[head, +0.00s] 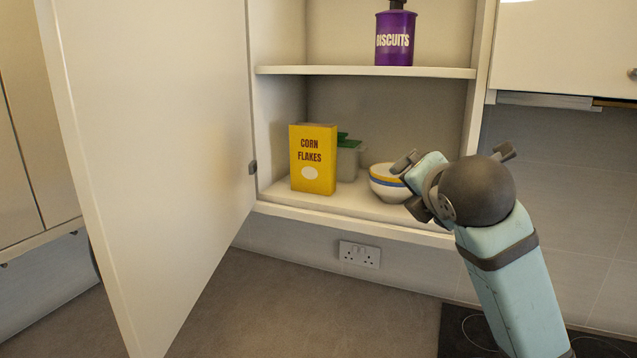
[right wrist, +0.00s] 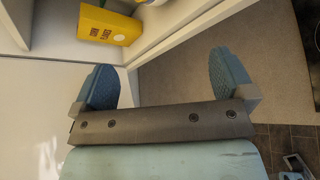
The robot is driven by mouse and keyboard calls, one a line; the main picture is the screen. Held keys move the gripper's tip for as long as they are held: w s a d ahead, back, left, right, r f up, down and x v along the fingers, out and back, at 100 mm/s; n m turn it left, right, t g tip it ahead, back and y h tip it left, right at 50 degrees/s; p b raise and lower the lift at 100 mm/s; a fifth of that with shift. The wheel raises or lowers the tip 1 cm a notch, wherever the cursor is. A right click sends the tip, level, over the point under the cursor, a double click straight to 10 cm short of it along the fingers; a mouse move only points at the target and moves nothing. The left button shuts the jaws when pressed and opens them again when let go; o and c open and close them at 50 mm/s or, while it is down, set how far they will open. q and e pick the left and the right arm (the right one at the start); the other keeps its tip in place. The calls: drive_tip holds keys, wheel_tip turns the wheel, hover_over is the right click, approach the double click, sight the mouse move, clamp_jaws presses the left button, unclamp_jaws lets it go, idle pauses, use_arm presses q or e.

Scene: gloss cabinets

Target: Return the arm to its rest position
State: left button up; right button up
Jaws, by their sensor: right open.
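My right arm comes in from the lower right of the head view. Its gripper (head: 408,184) is in front of the right part of the open cabinet's lower shelf, close to a striped bowl (head: 385,180). The right wrist view shows the two blue fingers of this gripper (right wrist: 165,80) spread wide with nothing between them. I cannot tell from the head view whether the gripper touches the bowl. My left gripper is in neither view.
The cabinet door (head: 150,150) stands open at left. A yellow corn flakes box (head: 313,160) and a green-lidded container (head: 347,160) stand on the lower shelf. A purple biscuits jar (head: 395,40) is above. The counter (head: 300,310) below is clear; a dark hob (head: 465,335) is at right.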

drive_tip(key=s+d+f+m+g, duration=0.2)
drive_tip(key=s+f+m, duration=0.2)
drive_tip(key=f, duration=0.5)
drive_tip(key=s+d+f+m+g, duration=0.1)
drive_tip(key=s+f+m, duration=0.25)
drive_tip(key=f, duration=0.55)
drive_tip(key=s+d+f+m+g, duration=0.2)
drive_tip(key=s+f+m, duration=0.2)
drive_tip(key=f, duration=0.5)
drive_tip(key=s+d+f+m+g, duration=0.25)
drive_tip(key=s+f+m, duration=0.45)
drive_tip(key=s, duration=0.4)
drive_tip(key=s+d+f+m+g, duration=0.25)
drive_tip(key=s+f+m, duration=0.45)
drive_tip(key=s, duration=0.4)
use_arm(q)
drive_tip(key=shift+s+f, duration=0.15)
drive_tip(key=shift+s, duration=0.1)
use_arm(e)
drive_tip(key=w+a+f+n+t+y, duration=0.1)
drive_tip(key=w+a+f+t, duration=0.1)
drive_tip(key=f, duration=0.5)
drive_tip(key=w+a+f+n+t+y, duration=0.1)
drive_tip(key=w+a+f+t+y, duration=0.1)
drive_tip(key=f, duration=0.6)
drive_tip(key=shift+w+a+t, duration=0.85)
drive_tip(key=shift+a+t, duration=0.3)
drive_tip(key=shift+t, duration=0.45)
drive_tip(key=shift+f, duration=0.1)
